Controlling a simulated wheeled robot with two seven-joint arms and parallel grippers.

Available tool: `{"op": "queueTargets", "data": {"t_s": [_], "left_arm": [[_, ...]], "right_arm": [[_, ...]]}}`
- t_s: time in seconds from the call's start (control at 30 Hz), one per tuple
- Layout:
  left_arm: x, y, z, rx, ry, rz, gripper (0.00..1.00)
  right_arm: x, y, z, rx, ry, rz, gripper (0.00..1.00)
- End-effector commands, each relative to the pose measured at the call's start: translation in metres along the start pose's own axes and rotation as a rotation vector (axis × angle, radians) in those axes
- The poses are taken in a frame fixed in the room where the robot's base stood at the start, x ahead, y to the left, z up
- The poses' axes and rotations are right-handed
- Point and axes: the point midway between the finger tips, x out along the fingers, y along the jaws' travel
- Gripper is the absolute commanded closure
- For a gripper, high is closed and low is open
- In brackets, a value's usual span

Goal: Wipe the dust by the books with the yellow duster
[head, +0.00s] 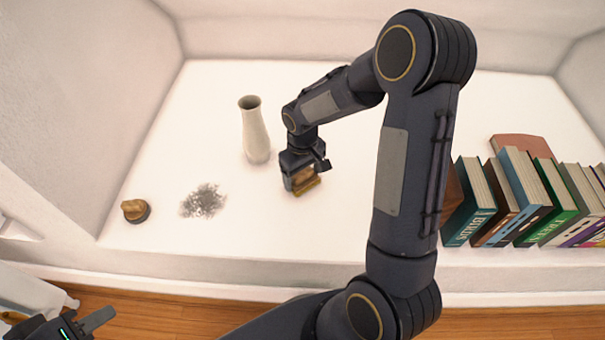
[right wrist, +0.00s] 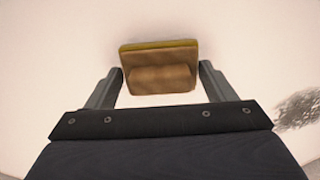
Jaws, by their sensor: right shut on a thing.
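The duster (head: 305,187), a wooden block with a yellow pad edge, is in my right gripper (head: 303,172) over the white surface, right of the vase. In the right wrist view the duster (right wrist: 159,67) sits between the two fingers of my right gripper (right wrist: 160,82), which is shut on its handle. I cannot tell whether the pad touches the surface. A grey dust patch (head: 203,201) lies left of the duster, well away from the books; the dust (right wrist: 300,108) also shows at the right wrist view's right edge. The books (head: 530,197) stand at right. My left gripper (head: 88,322) is partly cut off at lower left.
A cream vase (head: 255,130) stands between and behind the dust and duster. A small brown figurine (head: 134,209) on a dark base is left of the dust. A pinkish object (head: 522,146) lies behind the books. My right arm hides part of the surface beside the books.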

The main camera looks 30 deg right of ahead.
Motion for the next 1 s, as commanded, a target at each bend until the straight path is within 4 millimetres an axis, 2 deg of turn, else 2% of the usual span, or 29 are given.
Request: {"op": "queueTargets", "data": {"t_s": [0.03,0.6,1.0], "left_arm": [[-0.008,0.004,-0.004,0.0,0.001,0.0,0.64],[-0.044,0.02,-0.022,0.0,0.001,0.0,0.64],[-0.047,0.021,-0.024,0.0,0.001,0.0,0.64]], "right_arm": [[-0.022,0.0,-0.002,0.0,0.011,0.001,0.48],[-0.071,0.0,-0.005,-0.001,0.006,0.0,0.48],[-0.076,0.0,-0.005,0.0,0.006,0.0,0.48]]}}
